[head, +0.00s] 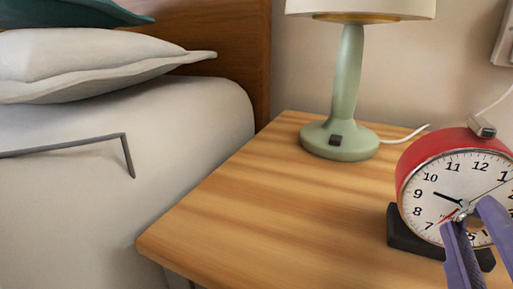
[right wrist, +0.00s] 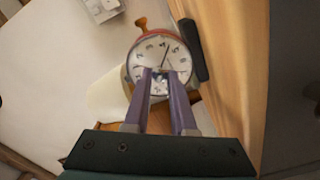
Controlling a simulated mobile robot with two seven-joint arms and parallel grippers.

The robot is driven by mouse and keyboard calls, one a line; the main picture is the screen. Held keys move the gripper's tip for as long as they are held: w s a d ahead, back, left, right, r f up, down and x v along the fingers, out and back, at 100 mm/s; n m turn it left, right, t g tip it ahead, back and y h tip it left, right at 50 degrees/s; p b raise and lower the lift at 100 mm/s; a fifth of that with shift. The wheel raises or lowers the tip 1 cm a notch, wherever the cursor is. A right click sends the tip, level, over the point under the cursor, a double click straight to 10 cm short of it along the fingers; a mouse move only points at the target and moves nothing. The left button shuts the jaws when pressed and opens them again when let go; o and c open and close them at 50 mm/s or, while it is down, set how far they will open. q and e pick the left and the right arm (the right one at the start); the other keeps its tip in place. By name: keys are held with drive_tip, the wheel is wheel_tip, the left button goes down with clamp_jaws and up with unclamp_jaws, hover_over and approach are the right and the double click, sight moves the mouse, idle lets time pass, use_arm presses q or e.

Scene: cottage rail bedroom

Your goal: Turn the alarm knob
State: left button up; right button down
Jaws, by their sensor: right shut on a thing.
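The alarm clock (head: 430,180) has a red case, a white dial and a black base, and stands upright at the right of the nightstand. Its dial also shows in the right wrist view (right wrist: 160,48). My right gripper (head: 467,216) is at the lower middle of the dial. Its two purple fingers are shut on a small brownish knob (head: 475,226) on the clock front, mostly hidden between them. In the right wrist view the fingertips (right wrist: 158,74) overlap the lower dial. My left gripper is not in view.
A green lamp (head: 346,90) stands behind and left of the clock, with a white cord. The wooden nightstand (head: 250,220) is bare at its front left. A bed (head: 190,125) with pillows is at the left. A white wall outlet (head: 503,40) is at the upper right.

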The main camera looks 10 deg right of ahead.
idle(0.5)
drive_tip(key=c, duration=0.7)
unclamp_jaws()
drive_tip(key=shift+c, duration=0.2)
drive_tip(key=shift+s, duration=0.1)
drive_tip(key=p+v, duration=0.1)
drive_tip(key=v, duration=0.8)
drive_tip(key=shift+s+a+p, duration=0.3)
drive_tip(key=shift+p, duration=0.1)
